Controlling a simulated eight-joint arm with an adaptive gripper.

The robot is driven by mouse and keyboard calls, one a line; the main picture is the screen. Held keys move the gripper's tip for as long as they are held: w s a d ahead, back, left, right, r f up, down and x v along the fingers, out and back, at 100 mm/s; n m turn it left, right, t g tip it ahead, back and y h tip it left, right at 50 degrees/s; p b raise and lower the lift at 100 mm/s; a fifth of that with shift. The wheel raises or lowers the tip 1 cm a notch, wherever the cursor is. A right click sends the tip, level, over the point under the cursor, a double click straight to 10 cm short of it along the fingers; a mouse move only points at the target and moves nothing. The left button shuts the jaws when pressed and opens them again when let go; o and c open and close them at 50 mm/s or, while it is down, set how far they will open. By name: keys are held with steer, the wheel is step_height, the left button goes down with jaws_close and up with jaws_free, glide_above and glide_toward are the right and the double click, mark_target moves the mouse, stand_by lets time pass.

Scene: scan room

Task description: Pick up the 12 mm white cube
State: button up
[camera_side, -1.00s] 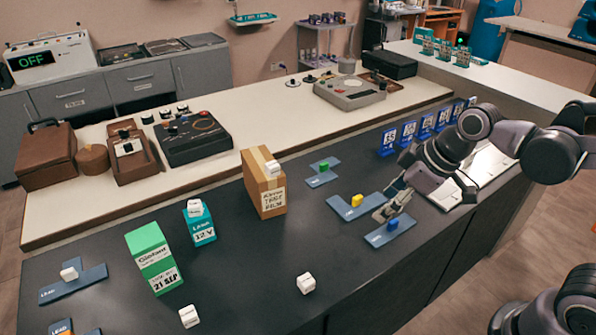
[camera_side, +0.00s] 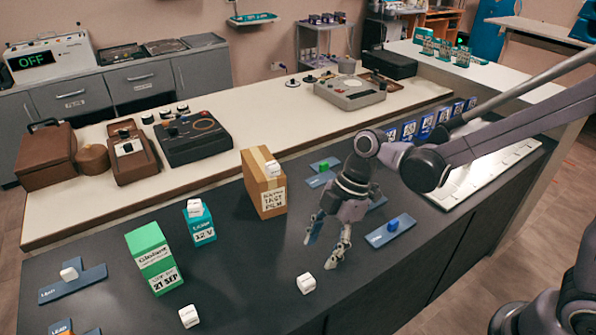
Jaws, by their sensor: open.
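Several small white cubes are in view, and I cannot tell by size which is the 12 mm one. One white cube (camera_side: 306,283) lies on the dark table at the front middle, and another (camera_side: 188,316) lies at the front left. Others sit on the brown box (camera_side: 272,168), on the teal box (camera_side: 195,207) and on a blue plate at the left (camera_side: 68,273). My gripper (camera_side: 322,253) points down with its fingers apart and empty, above the table, a little behind and right of the front middle cube.
Near the cubes stand a green box (camera_side: 153,258), the teal box (camera_side: 202,228) and the taller brown box (camera_side: 264,190). Blue plates carry a blue piece (camera_side: 392,225) and a green piece (camera_side: 323,166). Open dark table lies around the front middle cube.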

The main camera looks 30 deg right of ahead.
mark_target(307, 279)
steer(key=shift+a+x, duration=0.2)
steer(key=shift+x, duration=3.9)
steer(key=shift+s+r, duration=0.1)
steer(key=shift+s, duration=0.05)
steer(key=c, duration=1)
